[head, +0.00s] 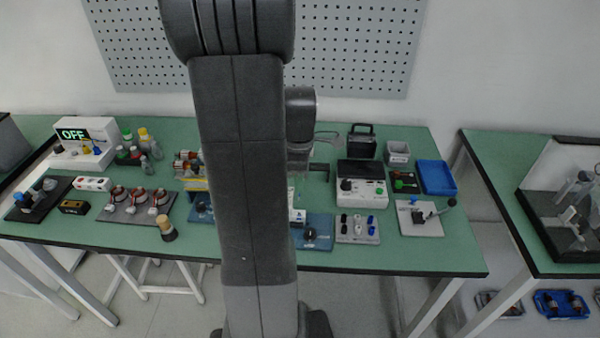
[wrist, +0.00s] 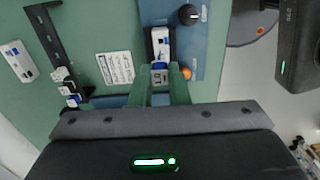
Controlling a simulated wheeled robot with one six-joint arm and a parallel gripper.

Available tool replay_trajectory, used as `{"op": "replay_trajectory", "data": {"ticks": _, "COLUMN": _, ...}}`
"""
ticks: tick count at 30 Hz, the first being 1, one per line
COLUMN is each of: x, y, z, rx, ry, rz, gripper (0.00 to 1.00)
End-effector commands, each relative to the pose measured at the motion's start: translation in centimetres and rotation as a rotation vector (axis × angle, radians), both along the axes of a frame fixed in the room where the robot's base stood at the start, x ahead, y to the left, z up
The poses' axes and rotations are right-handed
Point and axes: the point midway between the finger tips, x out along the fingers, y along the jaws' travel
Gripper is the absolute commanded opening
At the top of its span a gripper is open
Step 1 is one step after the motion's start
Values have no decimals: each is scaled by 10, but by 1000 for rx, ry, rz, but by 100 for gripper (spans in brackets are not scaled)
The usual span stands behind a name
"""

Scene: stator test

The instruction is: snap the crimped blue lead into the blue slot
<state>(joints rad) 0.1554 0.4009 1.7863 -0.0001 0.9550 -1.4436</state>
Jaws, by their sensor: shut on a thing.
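My gripper (wrist: 160,78) has its two green fingers closed on a small blue-and-white piece (wrist: 159,67). I cannot tell whether this piece is the crimped blue lead, as the fingers hide part of it. Just beyond the fingertips a white block with a black top (wrist: 160,42) lies along the blue plate (wrist: 203,50). I cannot tell whether the held piece touches that block. No blue slot can be made out clearly. In the head view my arm hides most of the gripper, above the blue plate (head: 318,232).
An orange knob (wrist: 186,73) is close to the right fingertip, and a black knob (wrist: 189,14) is farther up the plate. A black bracket (wrist: 48,40) stands left. A tray of small connectors (head: 357,240) and a tester box (head: 371,198) stand right of my arm.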

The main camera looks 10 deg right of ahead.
Motion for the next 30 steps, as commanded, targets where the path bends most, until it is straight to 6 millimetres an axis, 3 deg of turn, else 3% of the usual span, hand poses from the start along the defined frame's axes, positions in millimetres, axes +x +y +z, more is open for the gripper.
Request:
{"op": "replay_trajectory", "data": {"ticks": 8, "x": -2, "y": 1, "z": -13, "rx": 0, "ry": 0, "rz": 0, "gripper": 0}}
{"op": "replay_trajectory", "data": {"ticks": 17, "x": -2, "y": 0, "z": -47, "rx": 0, "ry": 0, "rz": 0, "gripper": 0}}
{"op": "replay_trajectory", "data": {"ticks": 19, "x": -2, "y": 0, "z": -39, "rx": 0, "ry": -1, "rz": 0, "gripper": 0}}
{"op": "replay_trajectory", "data": {"ticks": 30, "x": -2, "y": 0, "z": -44, "rx": 0, "ry": 0, "rz": 0, "gripper": 0}}
